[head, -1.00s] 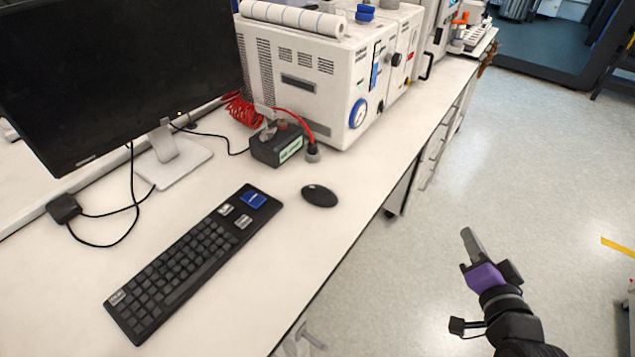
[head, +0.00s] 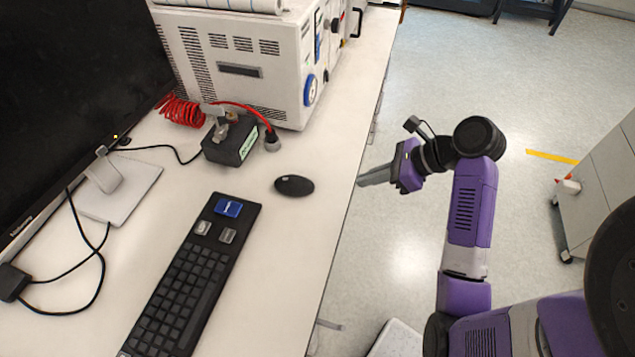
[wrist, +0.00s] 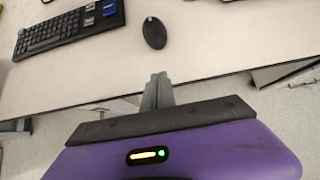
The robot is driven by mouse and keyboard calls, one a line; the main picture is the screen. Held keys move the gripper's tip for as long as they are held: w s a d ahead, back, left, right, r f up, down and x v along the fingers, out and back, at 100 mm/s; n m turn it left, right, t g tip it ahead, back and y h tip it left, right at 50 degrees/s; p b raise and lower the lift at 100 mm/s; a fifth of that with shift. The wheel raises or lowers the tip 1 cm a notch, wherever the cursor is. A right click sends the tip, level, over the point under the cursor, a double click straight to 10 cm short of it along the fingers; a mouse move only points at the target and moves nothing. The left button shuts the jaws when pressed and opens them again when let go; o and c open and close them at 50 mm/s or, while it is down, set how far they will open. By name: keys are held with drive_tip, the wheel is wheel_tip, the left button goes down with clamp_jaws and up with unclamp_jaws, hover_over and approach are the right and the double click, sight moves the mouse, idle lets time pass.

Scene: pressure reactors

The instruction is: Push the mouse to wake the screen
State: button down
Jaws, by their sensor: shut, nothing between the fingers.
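The black mouse (head: 294,186) lies on the white bench, to the right of the keyboard's upper end. It also shows in the wrist view (wrist: 154,33), ahead of my fingertips. The monitor screen (head: 60,90) at the left is black, with a small yellow light at its lower edge. My gripper (head: 362,181) is shut and empty. It is just off the bench's right edge in the head view, pointing left toward the mouse, with a gap between them. In the wrist view the closed fingers (wrist: 157,78) reach the bench's front edge.
The black keyboard (head: 185,285) lies left of the mouse. A black box (head: 230,140) with a red coiled hose stands behind it, before a white instrument (head: 250,65). The bench between gripper and mouse is clear. A grey cabinet (head: 600,190) stands at the right.

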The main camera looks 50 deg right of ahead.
sight(313, 188)
drive_tip(key=x, duration=0.8)
drive_tip(key=shift+w+a+f, duration=0.1)
drive_tip(key=shift+w+f, duration=0.15)
drive_tip(key=shift+f, duration=0.05)
drive_tip(key=w, duration=0.1)
drive_tip(key=w+a, duration=0.1)
drive_tip(key=w, duration=0.1)
drive_tip(key=shift+w+f, duration=0.1)
drive_tip(key=shift+f, duration=0.1)
drive_tip(key=shift+w+a+f, duration=0.1)
drive_tip(key=shift+w+a, duration=0.2)
drive_tip(key=shift+w, duration=0.25)
